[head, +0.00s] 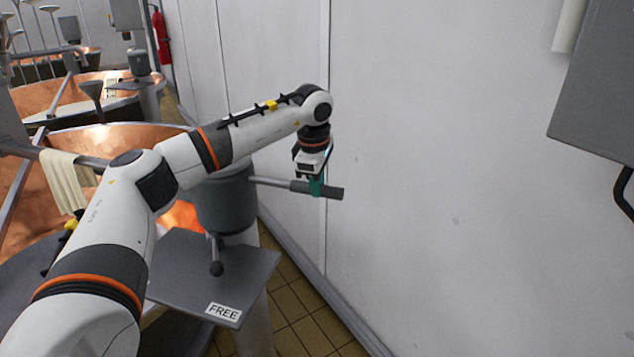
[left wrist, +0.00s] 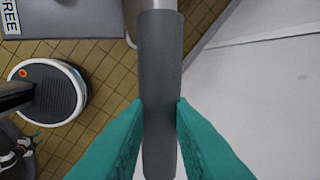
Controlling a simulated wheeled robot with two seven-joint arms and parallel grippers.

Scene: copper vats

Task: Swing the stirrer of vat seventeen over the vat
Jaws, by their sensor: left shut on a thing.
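A dark grey handle (head: 335,192) ends a thin metal bar (head: 270,182) that comes out of a grey round housing (head: 225,203) on a post, which I take for the stirrer's swing head. My left gripper (head: 317,186) is shut on this handle, close to the white wall. In the left wrist view the teal fingers (left wrist: 158,104) press on both sides of the handle (left wrist: 160,50). A copper vat (head: 115,136) lies to the left, partly hidden behind my left arm. No vat number is readable.
A grey plate with a FREE label (head: 222,312) and a small ball-ended lever (head: 216,268) sits below the housing. The white wall (head: 440,180) is close on the right, with a grey box (head: 605,90) on it. More copper vats stand behind at left.

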